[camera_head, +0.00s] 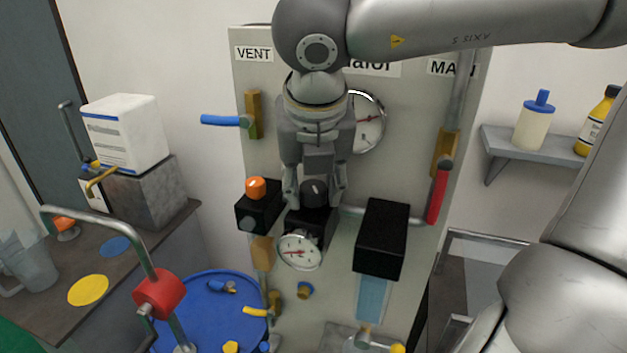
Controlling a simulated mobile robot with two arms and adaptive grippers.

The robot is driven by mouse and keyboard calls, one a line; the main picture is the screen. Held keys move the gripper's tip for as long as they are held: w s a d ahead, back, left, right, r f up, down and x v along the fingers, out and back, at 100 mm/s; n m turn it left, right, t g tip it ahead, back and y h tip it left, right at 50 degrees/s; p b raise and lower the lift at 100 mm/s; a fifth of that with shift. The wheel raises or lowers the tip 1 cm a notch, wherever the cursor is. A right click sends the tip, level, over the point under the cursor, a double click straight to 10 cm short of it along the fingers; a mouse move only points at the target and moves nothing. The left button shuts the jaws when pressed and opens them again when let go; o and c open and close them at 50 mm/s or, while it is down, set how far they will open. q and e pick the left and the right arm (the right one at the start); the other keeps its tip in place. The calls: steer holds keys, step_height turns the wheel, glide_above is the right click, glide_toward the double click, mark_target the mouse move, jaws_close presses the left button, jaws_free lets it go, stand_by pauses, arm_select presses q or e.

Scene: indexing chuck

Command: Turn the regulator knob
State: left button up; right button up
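The regulator knob (314,192) is a dark round knob with a pale mark, on top of a black regulator body (312,225) with a round gauge (299,252) in front. My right gripper (315,198) points down from above, with one fingertip on each side of the knob. The fingers are apart, but I cannot tell whether they touch the knob or leave a small gap. Part of the panel title and the large upper gauge (369,124) are hidden behind my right arm. My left gripper is not in view.
An orange button (255,188) on a black box stands close left of the regulator. A black block (382,238) is to its right. A blue-handled valve (222,120) and a red handle (438,196) flank the panel (420,130). A blue drum (205,315) is below left.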

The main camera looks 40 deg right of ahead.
steer(key=c, duration=0.4)
steer(key=b, duration=0.1)
steer(key=n+b, duration=0.1)
steer(key=b, duration=0.1)
steer(key=shift+f+n+t, duration=0.25)
steer(key=shift+n+t, duration=0.05)
steer(key=shift+c, duration=0.2)
steer(key=shift+r+n+y+b, duration=0.15)
steer(key=shift+n+y+b, duration=0.35)
steer(key=shift+n+b, duration=0.2)
steer(key=shift+r+n, duration=0.15)
steer(key=shift+n, duration=0.35)
steer(key=o, duration=1)
